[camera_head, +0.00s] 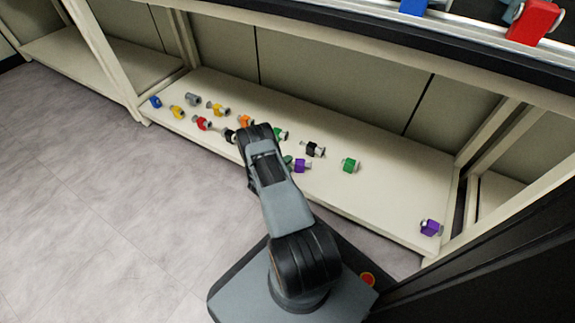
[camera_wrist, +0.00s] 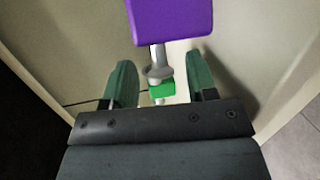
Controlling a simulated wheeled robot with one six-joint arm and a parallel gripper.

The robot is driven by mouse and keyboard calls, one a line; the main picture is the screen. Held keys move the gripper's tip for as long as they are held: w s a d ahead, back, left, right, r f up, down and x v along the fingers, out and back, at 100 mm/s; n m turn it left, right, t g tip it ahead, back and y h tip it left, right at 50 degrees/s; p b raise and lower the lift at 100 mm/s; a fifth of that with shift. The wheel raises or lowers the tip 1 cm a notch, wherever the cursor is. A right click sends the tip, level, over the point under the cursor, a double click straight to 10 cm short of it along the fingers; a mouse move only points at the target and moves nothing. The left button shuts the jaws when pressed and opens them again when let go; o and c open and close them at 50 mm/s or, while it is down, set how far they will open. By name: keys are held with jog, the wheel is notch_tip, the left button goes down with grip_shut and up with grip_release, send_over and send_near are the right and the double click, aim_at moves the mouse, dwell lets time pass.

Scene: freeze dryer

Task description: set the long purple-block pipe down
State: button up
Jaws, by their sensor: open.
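In the wrist view my gripper (camera_wrist: 160,66) is open, with one green finger on each side. A purple block (camera_wrist: 172,20) with a grey metal pipe end stands ahead of it; the pipe end lies between the fingers in the picture, with a visible gap on both sides. In the head view a purple-block pipe (camera_head: 301,166) lies on the low shelf just right of my arm. Another purple-block pipe (camera_head: 430,228) is at the shelf's right end. I cannot tell for sure which one the wrist view shows.
A green block (camera_wrist: 162,90) shows behind the pipe in the wrist view. The low shelf (camera_head: 385,200) also holds a green piece (camera_head: 350,165), a black piece (camera_head: 314,149) and several coloured pieces at left. Bare shelf lies between the right green piece and the right purple one.

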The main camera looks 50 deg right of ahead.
jog(key=shift+r, duration=0.15)
jog(key=w+p+v, duration=0.1)
jog(key=p+v, duration=0.3)
jog(key=v, duration=0.7)
jog(key=s+a+r+m+g+y, duration=0.1)
jog(key=a+r+m+g+y, duration=0.15)
jog(key=r, duration=0.85)
jog(key=s+a+r+m+g+y, duration=0.1)
jog(key=a+r+m+g+y, duration=0.15)
jog(key=r, duration=0.95)
jog(key=s+a+r+n+t+y, duration=0.1)
jog(key=s+a+r+t+y, duration=0.2)
jog(key=s+a+r+y, duration=0.2)
jog(key=s+a+r+n+t+y, duration=0.1)
jog(key=s+a+r+t+y, duration=0.2)
jog(key=a+r, duration=0.8)
jog(key=s+a+y, duration=0.2)
jog(key=shift+s+a+n+y, duration=0.15)
jog(key=shift+s+n+y, duration=0.15)
jog(key=shift+s+y, duration=0.1)
